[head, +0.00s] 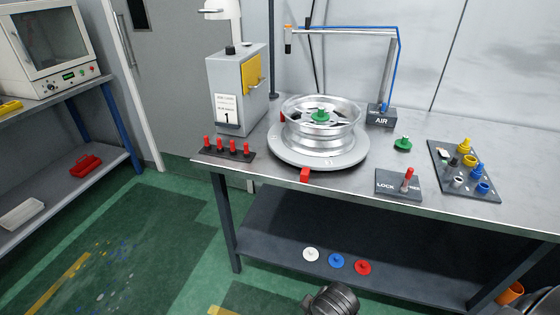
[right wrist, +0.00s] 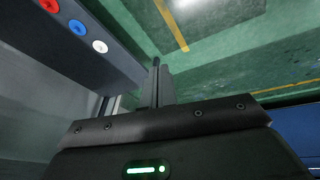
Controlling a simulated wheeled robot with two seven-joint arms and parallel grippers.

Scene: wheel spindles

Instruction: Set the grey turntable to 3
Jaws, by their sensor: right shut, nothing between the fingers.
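The grey turntable (head: 284,158) is a round disc on the workbench. A silver wheel rim (head: 320,138) sits on it with a green knob (head: 320,116) at its centre. A small red block (head: 305,175) stands at the turntable's front edge. Small marks show on the disc's border, too small to read surely. My right gripper (right wrist: 157,80) shows in the right wrist view, shut and empty, over the green floor and away from the turntable. My left gripper is not in view.
The workbench (head: 225,171) carries a grey box (head: 238,88), a rack of red pegs (head: 228,151), an AIR stand (head: 381,115), a LOCK lever plate (head: 398,186), a loose green knob (head: 402,144) and a dark tray of coloured parts (head: 440,178). White, blue and red discs (head: 336,261) lie on the lower shelf.

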